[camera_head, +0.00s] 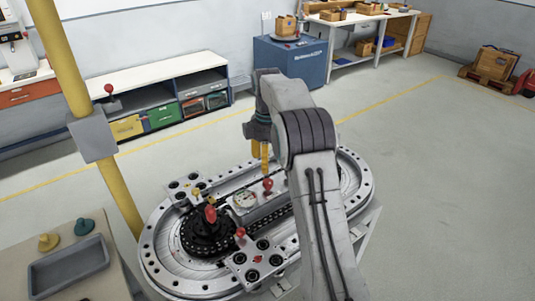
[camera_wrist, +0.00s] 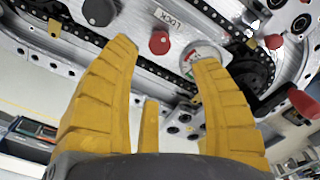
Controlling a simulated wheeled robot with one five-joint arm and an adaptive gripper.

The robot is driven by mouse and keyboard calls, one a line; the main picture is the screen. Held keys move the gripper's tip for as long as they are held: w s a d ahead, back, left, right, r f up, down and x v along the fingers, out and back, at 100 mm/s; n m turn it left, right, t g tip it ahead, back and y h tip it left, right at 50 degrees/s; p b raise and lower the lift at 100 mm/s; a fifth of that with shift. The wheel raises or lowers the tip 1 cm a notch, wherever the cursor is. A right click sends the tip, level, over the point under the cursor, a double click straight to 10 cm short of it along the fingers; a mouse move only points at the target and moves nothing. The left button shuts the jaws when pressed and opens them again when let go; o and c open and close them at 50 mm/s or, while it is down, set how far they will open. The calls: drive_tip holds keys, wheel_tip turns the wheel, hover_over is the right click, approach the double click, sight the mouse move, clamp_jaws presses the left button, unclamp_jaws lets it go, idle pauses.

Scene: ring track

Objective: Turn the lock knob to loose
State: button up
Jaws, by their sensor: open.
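The lock knob is a small red knob (camera_head: 268,184) on the grey centre plate of the ring track. In the wrist view, the red knob (camera_wrist: 159,42) sits beside a white label reading "LOCK" (camera_wrist: 167,18), with a round dial gauge (camera_wrist: 200,54) to its right. My gripper (camera_head: 260,160) has yellow fingers pointing down above the centre plate, close to the knob. In the wrist view, my gripper (camera_wrist: 165,54) is open and empty. The knob shows between the fingertips; contact is not visible. Whether it is set tight or loose cannot be read.
The oval track (camera_head: 160,262) has chains and sprockets. A red-topped lever (camera_head: 210,215) stands on the black hub left of the knob. A dark grey knob (camera_wrist: 99,10) lies left of the lock knob. A yellow post (camera_head: 120,200) and side table (camera_head: 95,285) stand at left.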

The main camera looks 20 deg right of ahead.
drive_tip(key=shift+r, duration=1.1)
drive_tip(key=s+a+r+m+t, duration=0.1)
drive_tip(key=s+a+r+m, duration=0.3)
drive_tip(key=s, duration=0.4)
drive_tip(key=s+a+r+m+t, duration=0.1)
drive_tip(key=s+a+r+m, duration=0.1)
drive_tip(key=s+a+r, duration=0.35)
drive_tip(key=s+a+f+m+t, duration=0.1)
drive_tip(key=s+f+m, duration=0.1)
drive_tip(key=s, duration=0.8)
drive_tip(key=s+a+f+m+t, duration=0.1)
drive_tip(key=s+f+m, duration=0.2)
drive_tip(key=s, duration=0.6)
drive_tip(key=shift+s, duration=0.35)
